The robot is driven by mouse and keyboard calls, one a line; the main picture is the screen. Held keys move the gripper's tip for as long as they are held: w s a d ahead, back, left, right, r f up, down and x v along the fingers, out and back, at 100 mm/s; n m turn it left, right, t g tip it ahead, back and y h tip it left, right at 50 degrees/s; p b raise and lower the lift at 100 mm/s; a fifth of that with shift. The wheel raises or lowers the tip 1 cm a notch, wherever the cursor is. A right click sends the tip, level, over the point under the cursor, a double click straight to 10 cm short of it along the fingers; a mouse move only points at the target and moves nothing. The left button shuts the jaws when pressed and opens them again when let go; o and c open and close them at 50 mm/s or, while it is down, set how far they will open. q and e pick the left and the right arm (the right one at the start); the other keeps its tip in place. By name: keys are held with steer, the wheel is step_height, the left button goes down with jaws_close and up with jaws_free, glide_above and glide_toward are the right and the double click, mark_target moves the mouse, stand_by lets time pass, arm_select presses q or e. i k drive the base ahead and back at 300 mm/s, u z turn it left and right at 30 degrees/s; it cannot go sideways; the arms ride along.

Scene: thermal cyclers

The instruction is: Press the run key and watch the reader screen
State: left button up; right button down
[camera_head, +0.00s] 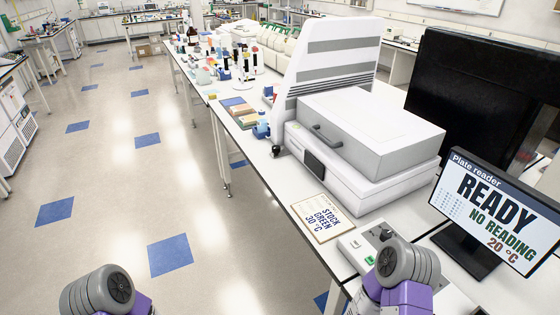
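The reader screen (492,217) stands upright on a dark foot at the right of the bench. It reads "Plate reader", "READY", "NO READING" and "20 °C". A small light-grey key box (352,243) lies on the bench left of the screen, with a green key (369,260) near its front edge and a dark round knob behind. I cannot read any label on the green key. My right arm's grey joint covers the right part of the box. My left arm's joint shows at the bottom left, over the floor. Neither gripper shows.
A large white instrument (365,150) with a closed, handled lid stands behind the key box. A black panel (485,105) stands behind the screen. Bottles and racks crowd the far bench; the left floor is clear.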

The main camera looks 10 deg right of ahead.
mark_target(370, 260)
steer(key=u, duration=1.25)
steer(key=i, duration=3.7)
steer(key=z, duration=4.05)
